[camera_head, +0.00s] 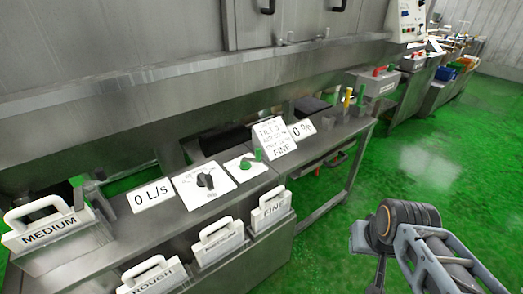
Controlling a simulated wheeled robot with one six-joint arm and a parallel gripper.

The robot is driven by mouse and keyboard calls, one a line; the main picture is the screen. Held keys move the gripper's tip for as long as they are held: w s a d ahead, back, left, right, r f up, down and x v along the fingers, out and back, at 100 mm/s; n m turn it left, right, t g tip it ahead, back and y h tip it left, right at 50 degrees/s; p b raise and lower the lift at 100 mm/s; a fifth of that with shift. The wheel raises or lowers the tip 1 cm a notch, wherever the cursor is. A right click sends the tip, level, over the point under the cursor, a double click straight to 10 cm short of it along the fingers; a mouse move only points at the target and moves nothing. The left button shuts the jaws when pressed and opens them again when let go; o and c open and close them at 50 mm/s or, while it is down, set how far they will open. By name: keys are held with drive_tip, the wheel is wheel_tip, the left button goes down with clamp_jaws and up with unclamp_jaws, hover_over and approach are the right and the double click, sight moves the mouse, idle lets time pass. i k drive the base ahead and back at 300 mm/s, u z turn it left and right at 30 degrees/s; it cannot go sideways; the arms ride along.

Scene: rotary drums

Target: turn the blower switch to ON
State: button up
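A black rotary knob (206,181) sits on a white plate with dial markings, on the steel bench. To its right, a green lever (257,155) stands on a smaller white plate (245,165). I cannot read a blower or ON label, so I cannot tell which one is the blower switch or its setting. Part of my arm shows at the lower right, over the green floor and well apart from both controls. I cannot make out my gripper's fingers in this view.
A "0 L/s" sign (151,196) and a "0 %" sign (302,128) flank the controls. A tilt sign (273,137) stands behind them. White handled units labelled MEDIUM (52,231), ROUGH and FINE (271,211) line the front.

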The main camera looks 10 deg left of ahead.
sight(245, 165)
drive_tip(key=u, duration=0.4)
drive_tip(key=i, duration=0.75)
drive_tip(key=u, duration=0.65)
drive_tip(key=k, duration=0.45)
drive_tip(key=z, duration=0.05)
drive_tip(key=i, duration=0.65)
drive_tip(key=u, duration=0.4)
